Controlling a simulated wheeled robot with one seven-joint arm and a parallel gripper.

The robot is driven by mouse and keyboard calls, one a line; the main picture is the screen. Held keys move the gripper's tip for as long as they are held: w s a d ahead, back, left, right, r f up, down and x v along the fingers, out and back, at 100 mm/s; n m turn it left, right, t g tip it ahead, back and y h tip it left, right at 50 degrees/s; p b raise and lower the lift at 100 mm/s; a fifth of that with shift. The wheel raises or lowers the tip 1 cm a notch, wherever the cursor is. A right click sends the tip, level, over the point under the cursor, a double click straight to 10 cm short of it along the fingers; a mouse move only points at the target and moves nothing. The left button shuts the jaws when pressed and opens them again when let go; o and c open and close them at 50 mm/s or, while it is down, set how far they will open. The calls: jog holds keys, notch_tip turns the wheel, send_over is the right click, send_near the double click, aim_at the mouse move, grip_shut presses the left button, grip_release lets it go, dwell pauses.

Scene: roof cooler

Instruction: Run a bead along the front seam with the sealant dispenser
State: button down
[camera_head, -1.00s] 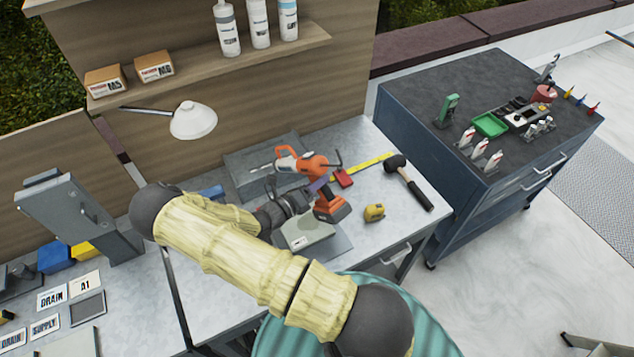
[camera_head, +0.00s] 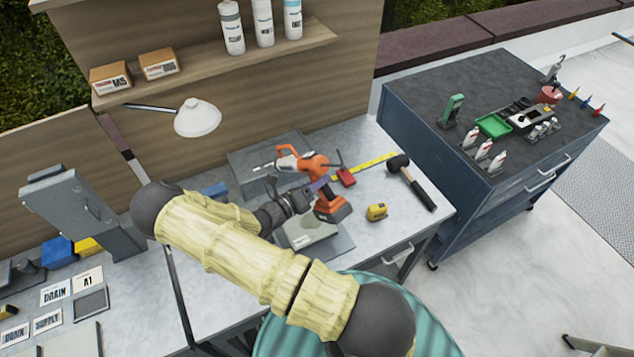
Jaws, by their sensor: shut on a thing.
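The orange and grey sealant dispenser (camera_head: 312,165) is over the metal bench, its thin pale nozzle pointing left and its orange and dark base at the lower right. My gripper (camera_head: 307,196) is at the dispenser's handle and shut on it; the fingertips are small and partly hidden. A pale grey-green block (camera_head: 312,233) lies below the gripper on a flat grey plate, partly covered by my arm. A dark grey box (camera_head: 262,150) stands behind the dispenser. I cannot make out the front seam or any bead, nor whether the nozzle touches anything.
A yellow tape measure (camera_head: 377,211), a black-headed hammer (camera_head: 412,184), a red item (camera_head: 346,177) and a yellow ruler (camera_head: 368,165) lie to the right. A white lamp (camera_head: 197,118) overhangs the back left. A blue tool cabinet (camera_head: 425,150) stands right. Bare bench shows near the front right.

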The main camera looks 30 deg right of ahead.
jog(key=shift+a+r, duration=0.15)
jog(key=shift+a, duration=2.8)
dwell(4.3)
jog(key=shift+r, duration=0.1)
